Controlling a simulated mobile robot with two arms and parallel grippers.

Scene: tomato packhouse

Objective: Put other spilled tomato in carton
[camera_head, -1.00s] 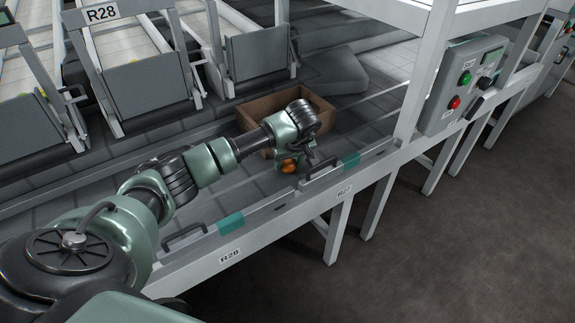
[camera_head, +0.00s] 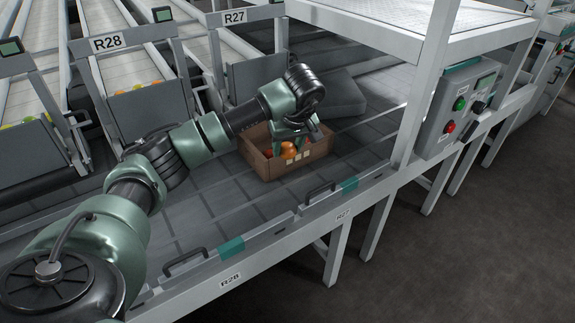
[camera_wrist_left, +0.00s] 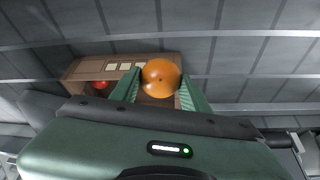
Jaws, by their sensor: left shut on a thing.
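My left gripper (camera_head: 289,141) is shut on an orange tomato (camera_head: 288,150) over the brown carton (camera_head: 280,169). In the left wrist view the tomato (camera_wrist_left: 160,77) sits between the two green fingers, with the carton (camera_wrist_left: 80,68) behind it. Red tomato shows inside the carton at its left in both views, in the left wrist view as a red tomato (camera_wrist_left: 102,85). Much of the carton's inside is hidden by my gripper and wrist. I cannot tell whether the held tomato touches anything in the carton. My right gripper is not in view.
The carton stands on a grey tiled table. The table's front rail carries black handles (camera_head: 185,262) and green tabs. Lanes labelled R28 (camera_head: 107,42) and R27 stand behind. A post and a control box (camera_head: 458,108) stand to the right. Table left of the carton is clear.

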